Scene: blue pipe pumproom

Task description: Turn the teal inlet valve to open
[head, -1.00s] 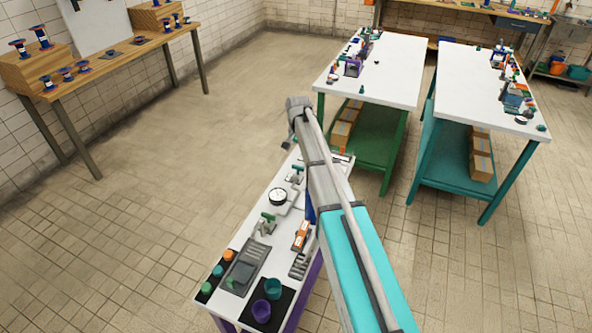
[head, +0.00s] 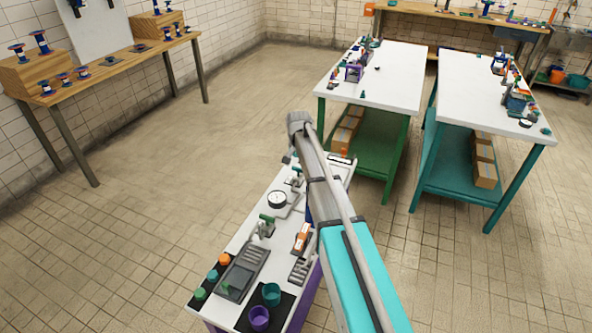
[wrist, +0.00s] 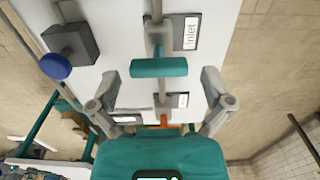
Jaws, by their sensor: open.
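The teal inlet valve handle (wrist: 159,67) is a short bar on a grey stem, mounted on a white panel beside a label reading "Inlet" (wrist: 187,31). It lies crosswise in the wrist view, near the top middle. My gripper (wrist: 161,82) is open, with one finger to the left of the handle and one to the right. The handle sits about level with the fingertips in the picture; I see no clear contact, and the depth gap is hard to judge. In the head view my arm hides the gripper's surroundings, and I cannot pick out the inlet valve there.
A grey box with a blue knob (wrist: 56,66) is left of the handle. An orange part (wrist: 163,121) shows below it, partly hidden by my gripper. The white bench (head: 235,238) carries a round gauge (head: 277,199) and cups. Floor (head: 190,160) left of it is clear.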

